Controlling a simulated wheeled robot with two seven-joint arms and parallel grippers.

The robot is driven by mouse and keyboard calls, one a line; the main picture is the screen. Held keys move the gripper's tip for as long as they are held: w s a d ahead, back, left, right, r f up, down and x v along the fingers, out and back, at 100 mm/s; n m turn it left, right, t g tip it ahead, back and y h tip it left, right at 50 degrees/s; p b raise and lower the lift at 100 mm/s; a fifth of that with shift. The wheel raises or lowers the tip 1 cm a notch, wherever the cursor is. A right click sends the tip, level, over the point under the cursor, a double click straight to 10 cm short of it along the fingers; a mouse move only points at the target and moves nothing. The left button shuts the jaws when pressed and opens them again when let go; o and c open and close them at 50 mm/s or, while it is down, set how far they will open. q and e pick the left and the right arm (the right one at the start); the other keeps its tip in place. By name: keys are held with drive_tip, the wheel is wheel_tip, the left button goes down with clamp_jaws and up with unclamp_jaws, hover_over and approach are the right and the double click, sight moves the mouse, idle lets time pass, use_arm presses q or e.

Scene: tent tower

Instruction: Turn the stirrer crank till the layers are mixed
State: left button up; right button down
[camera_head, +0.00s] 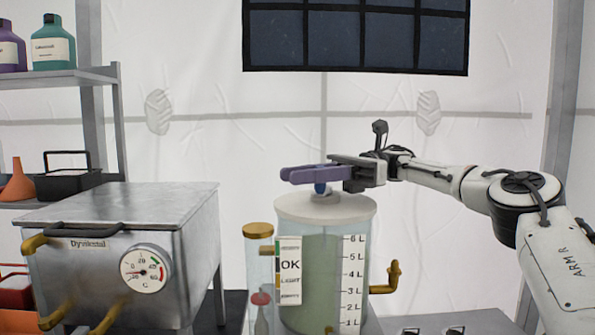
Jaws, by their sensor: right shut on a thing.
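The stirrer tank (322,300) is a clear upright cylinder with a pale lid (345,208) and a litre scale on its front. The liquid (318,265) inside looks an even grey-green, with no clear layer boundary visible. A blue crank knob (320,188) stands above the lid. My right gripper (308,174), with purple fingers, reaches in from the right and is shut on the knob. The fingers hide the knob's top, and the rest of the crank is hard to make out. My left gripper is not in view.
A steel box (180,245) with a dial and brass fittings stands at the left. A capped clear tube (259,275) and a brass tap (392,277) flank the tank closely. A shelf (60,78) holds bottles.

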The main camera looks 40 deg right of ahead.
drive_tip(key=shift+s+f+g, duration=0.1)
drive_tip(key=shift+s+g, duration=0.05)
drive_tip(key=shift+g, duration=0.15)
drive_tip(key=c, duration=1.6)
unclamp_jaws()
drive_tip(key=shift+r, duration=0.45)
wheel_tip(320, 180, up, 9)
drive_tip(key=shift+r+p, duration=0.15)
drive_tip(key=shift+p, duration=0.65)
